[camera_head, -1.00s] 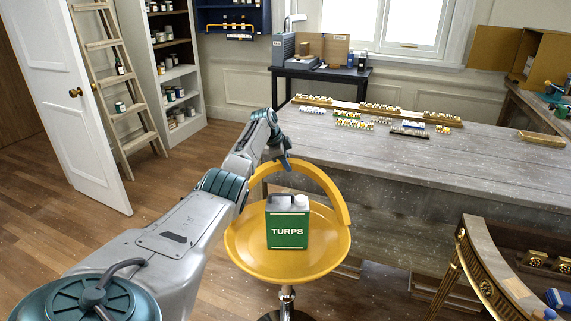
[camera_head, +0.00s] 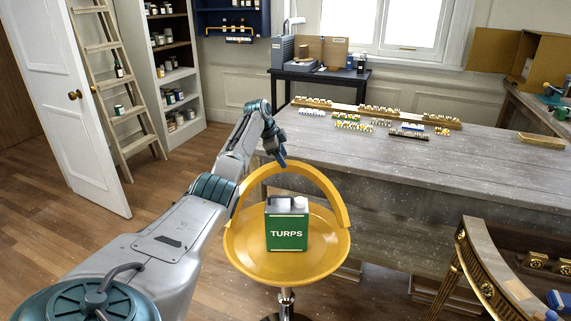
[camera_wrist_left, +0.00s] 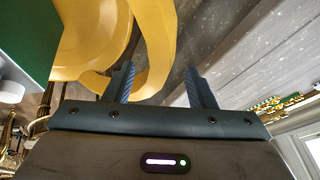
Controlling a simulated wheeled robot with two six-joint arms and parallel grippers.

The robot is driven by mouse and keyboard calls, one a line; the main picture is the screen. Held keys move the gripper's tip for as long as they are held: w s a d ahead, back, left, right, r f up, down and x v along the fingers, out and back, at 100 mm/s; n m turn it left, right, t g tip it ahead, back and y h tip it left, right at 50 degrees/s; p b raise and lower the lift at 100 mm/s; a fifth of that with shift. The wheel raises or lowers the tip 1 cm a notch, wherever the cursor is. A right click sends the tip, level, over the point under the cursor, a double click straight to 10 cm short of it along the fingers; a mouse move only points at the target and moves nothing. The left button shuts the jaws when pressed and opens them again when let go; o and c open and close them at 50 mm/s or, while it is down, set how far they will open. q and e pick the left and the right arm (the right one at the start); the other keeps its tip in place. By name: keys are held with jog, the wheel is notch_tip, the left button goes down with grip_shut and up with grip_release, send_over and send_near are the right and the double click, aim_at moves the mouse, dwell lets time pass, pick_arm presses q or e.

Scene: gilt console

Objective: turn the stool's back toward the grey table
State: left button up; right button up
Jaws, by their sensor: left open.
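The yellow stool (camera_head: 262,262) stands in front of the grey table (camera_head: 420,170). Its curved back (camera_head: 325,183) is on the far side of the seat, facing the table's near edge. A green TURPS can (camera_head: 287,225) stands upright on the seat. My left gripper (camera_head: 281,157) is at the top of the back, on its far side toward the table. In the left wrist view my left gripper (camera_wrist_left: 160,78) is open, with the yellow back (camera_wrist_left: 157,45) close to the left-hand finger; contact is unclear. My right gripper is not in view.
Rows of small items (camera_head: 380,110) lie on the grey table. A curved gilt console (camera_head: 480,270) stands at the lower right. A ladder (camera_head: 115,95) and an open white door (camera_head: 70,100) are at left. The wood floor left of the stool is clear.

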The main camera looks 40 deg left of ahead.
pick_arm(q)
jog(key=b+v, duration=0.1)
jog(key=v, duration=0.6)
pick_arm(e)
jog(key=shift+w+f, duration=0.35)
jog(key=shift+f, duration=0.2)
pick_arm(q)
jog(key=shift+f, duration=0.1)
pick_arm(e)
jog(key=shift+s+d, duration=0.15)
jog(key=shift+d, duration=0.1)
